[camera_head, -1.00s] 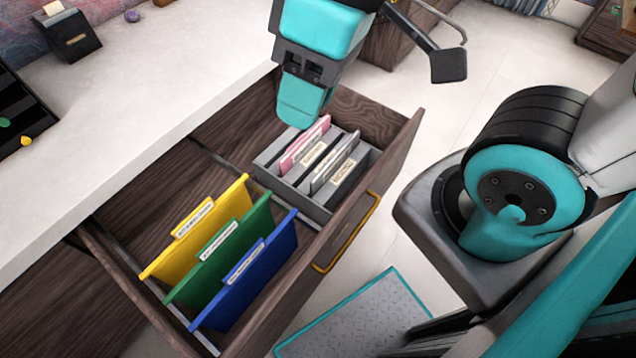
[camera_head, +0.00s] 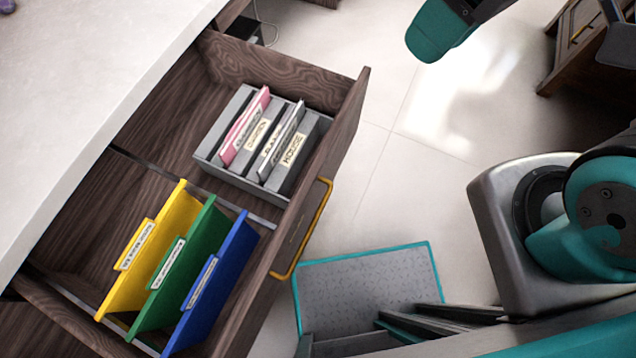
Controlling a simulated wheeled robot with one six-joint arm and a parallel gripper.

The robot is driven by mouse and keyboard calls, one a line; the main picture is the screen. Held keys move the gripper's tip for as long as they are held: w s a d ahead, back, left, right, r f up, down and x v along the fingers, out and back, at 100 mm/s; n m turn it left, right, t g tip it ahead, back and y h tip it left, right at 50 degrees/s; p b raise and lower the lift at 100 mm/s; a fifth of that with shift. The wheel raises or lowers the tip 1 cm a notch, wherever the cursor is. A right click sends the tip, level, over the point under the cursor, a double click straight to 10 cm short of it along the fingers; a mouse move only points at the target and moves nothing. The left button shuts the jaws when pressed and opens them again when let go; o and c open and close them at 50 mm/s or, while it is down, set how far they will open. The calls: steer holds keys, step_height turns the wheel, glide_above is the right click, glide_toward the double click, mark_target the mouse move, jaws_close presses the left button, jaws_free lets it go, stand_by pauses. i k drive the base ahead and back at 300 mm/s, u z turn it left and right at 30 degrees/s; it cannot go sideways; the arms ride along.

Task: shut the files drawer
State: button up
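The files drawer (camera_head: 345,135) stands pulled out from under the white desk top, its dark wood front facing right. A yellow handle (camera_head: 303,228) is on that front. Inside are yellow (camera_head: 160,243), green (camera_head: 180,262) and blue (camera_head: 218,275) hanging folders and a grey box (camera_head: 212,162) with labelled dividers. My gripper (camera_head: 432,38) is at the top, to the right of the drawer front and apart from it. Only its teal end shows; whether its fingers are open or shut cannot be seen.
The white desk top (camera_head: 85,95) lies along the left. A grey, teal-edged plate (camera_head: 370,280) lies low in front of the drawer. A wooden cabinet (camera_head: 585,45) stands at the upper right.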

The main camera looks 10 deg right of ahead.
mark_target(179, 131)
steer(key=z, duration=0.1)
steer(key=k, duration=0.4)
steer(key=u, duration=0.95)
steer(key=i, duration=0.35)
steer(key=z, duration=0.25)
